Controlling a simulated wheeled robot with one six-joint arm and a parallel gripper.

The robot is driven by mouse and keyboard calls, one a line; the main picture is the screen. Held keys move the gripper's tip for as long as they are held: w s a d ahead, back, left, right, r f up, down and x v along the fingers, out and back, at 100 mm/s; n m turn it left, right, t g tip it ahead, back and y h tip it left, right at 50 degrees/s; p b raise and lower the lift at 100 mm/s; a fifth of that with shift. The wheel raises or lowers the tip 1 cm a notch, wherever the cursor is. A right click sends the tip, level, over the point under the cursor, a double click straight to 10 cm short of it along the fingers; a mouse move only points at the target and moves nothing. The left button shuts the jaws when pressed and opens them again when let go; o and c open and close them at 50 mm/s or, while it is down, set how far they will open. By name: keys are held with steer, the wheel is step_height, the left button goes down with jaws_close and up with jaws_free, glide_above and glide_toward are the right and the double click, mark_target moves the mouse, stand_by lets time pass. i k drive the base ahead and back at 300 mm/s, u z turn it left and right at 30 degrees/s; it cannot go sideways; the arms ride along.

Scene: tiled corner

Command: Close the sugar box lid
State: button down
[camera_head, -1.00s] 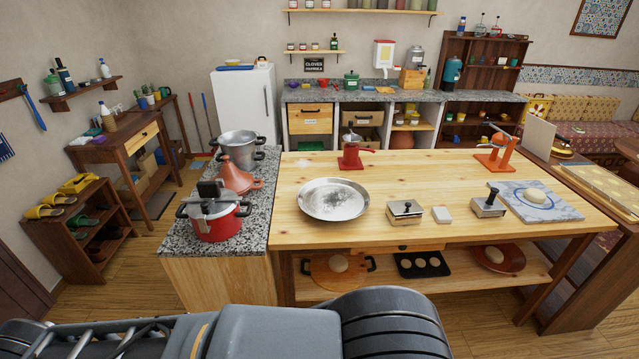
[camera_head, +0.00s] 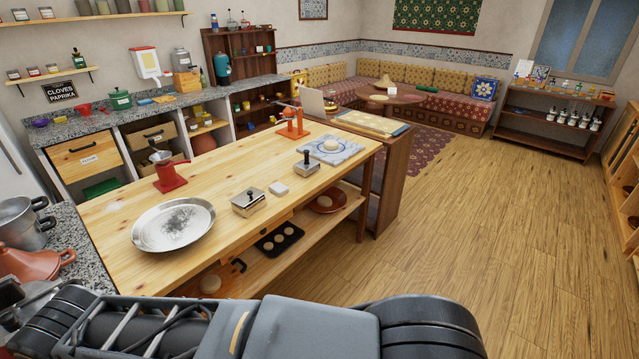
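A small silvery metal box (camera_head: 249,203) with a dark knob on top stands on the wooden worktable, right of a large round metal tray (camera_head: 173,224). It may be the sugar box, but I cannot tell for sure. Its top looks shut from here, though details are small. A second metal piece (camera_head: 307,164) with an upright dark handle stands farther right on the table. My gripper is not in view; only dark grey links of my arm show along the bottom edge.
The worktable (camera_head: 110,215) also holds a white block (camera_head: 279,188), a red grinder (camera_head: 167,172) and a blue-patterned tile (camera_head: 332,149) with dough. A dark wooden stand (camera_head: 388,180) adjoins its far right end. Open wood floor (camera_head: 470,220) lies to the right.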

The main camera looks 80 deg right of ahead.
mark_target(250, 194)
steer(key=z, duration=1.85)
steer(key=i, duration=1)
steer(key=z, duration=0.05)
